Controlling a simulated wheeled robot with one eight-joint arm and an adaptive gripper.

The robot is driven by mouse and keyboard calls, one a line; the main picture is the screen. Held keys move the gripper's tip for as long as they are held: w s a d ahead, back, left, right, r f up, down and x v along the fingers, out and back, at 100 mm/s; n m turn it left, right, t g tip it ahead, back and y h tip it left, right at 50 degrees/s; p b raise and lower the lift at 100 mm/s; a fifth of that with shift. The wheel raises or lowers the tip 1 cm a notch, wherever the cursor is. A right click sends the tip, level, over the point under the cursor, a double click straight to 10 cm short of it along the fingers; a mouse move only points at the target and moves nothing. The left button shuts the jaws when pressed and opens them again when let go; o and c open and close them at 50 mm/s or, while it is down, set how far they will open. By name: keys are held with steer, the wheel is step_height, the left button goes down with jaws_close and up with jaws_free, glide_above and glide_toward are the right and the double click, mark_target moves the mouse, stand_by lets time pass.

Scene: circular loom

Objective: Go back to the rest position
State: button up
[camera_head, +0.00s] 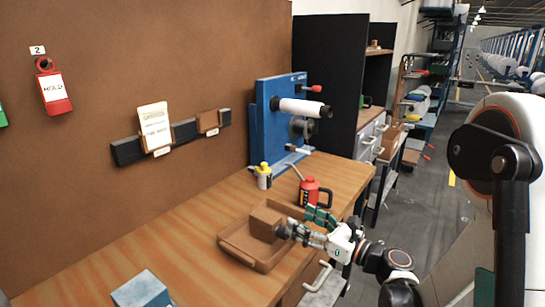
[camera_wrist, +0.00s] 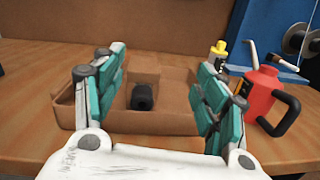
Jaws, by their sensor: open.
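My gripper (camera_head: 300,224) is in front of the right side of the brown tray (camera_head: 249,259) in the head view. In the wrist view, my gripper (camera_wrist: 158,95) shows its two green-padded fingers spread wide apart. Nothing is held between them. The brown tray (camera_wrist: 66,112) shows beyond and between the fingers. A small dark cylindrical thing (camera_wrist: 143,97) shows in the tray between the fingers; I cannot tell what it is. A brown block-shaped part (camera_head: 268,220) rises inside the tray in the head view.
A red can (camera_head: 309,191) with a black handle stands close to the gripper's right in the wrist view (camera_wrist: 262,92). A yellow-topped bottle (camera_head: 263,176) and a blue machine (camera_head: 268,125) stand behind. A blue-grey block (camera_head: 142,290) sits at the front. The table's (camera_head: 150,245) left part is clear.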

steer(key=w+d+r+m+t+h, duration=0.1)
steer(key=d+r+m+t+h, duration=0.2)
steer(key=r+m, duration=0.35)
steer(key=w+d+r+m+t+h, duration=0.2)
steer(key=d+r+m+t+h, duration=0.15)
steer(key=r+m, duration=0.3)
steer(key=s+d+r+m+h, duration=0.3)
steer(key=d+m+h, duration=0.45)
steer(key=m, duration=0.55)
steer(key=s+a+f+m+g, duration=0.2)
steer(key=s+f+m+g, duration=0.3)
steer(key=s, duration=0.7)
steer(key=s+a+f+m+g, duration=0.2)
steer(key=s+f+m+g, duration=0.4)
steer(key=s+m, duration=0.6)
step_height(320, 180, down, 3)
steer(key=shift+r+m, duration=0.1)
steer(key=shift+m, duration=0.6)
steer(key=shift+a+g, duration=0.1)
steer(key=shift+g, duration=0.15)
